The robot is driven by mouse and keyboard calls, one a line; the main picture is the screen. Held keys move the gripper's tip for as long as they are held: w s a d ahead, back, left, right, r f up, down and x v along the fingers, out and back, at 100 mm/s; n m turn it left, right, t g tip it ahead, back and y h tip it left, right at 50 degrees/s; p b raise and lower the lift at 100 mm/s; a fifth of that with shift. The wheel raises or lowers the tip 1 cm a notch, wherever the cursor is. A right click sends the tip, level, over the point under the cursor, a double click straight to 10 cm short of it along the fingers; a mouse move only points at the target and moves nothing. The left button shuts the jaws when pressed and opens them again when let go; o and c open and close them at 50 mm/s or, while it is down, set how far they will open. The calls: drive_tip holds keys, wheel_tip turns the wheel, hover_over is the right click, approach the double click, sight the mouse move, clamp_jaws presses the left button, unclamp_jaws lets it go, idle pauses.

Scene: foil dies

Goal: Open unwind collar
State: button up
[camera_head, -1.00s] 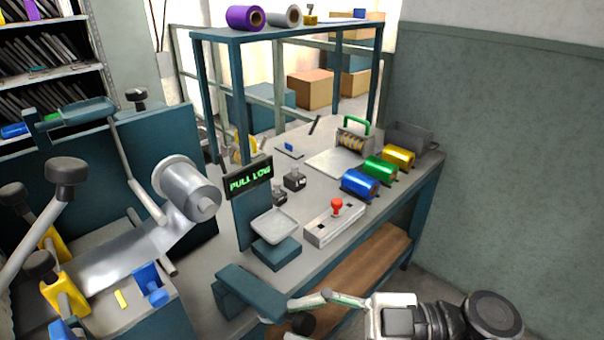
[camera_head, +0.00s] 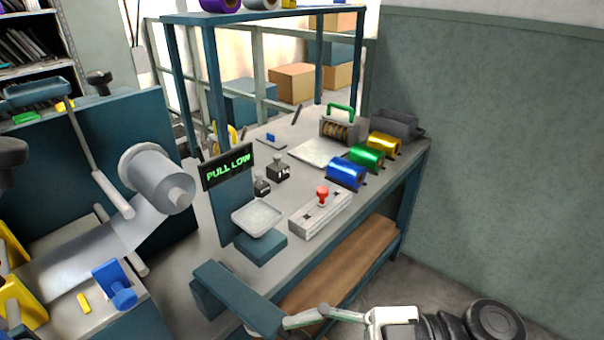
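The silver foil roll (camera_head: 155,178) sits on the unwind side of the teal machine panel at the left. Foil web (camera_head: 95,235) runs down to the left from the roll. My arm (camera_head: 395,322) lies low at the bottom right, well apart from the roll.
A green-lit sign (camera_head: 228,167) reads "PULL LOW" beside a scale pan (camera_head: 257,217). The bench also holds a box with a red knob (camera_head: 322,194) and blue, green and gold rolls. A teal bar (camera_head: 238,297) juts toward my arm. Floor at the right is partly clear.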

drive_tip(key=o, duration=0.5)
drive_tip(key=shift+w+d, duration=0.1)
drive_tip(key=shift+w, duration=0.05)
drive_tip(key=shift+r, duration=0.15)
drive_tip(key=shift+s+r, duration=0.2)
drive_tip(key=shift+r, duration=0.8)
drive_tip(key=shift+w+r, duration=0.1)
drive_tip(key=shift+r, duration=3.75)
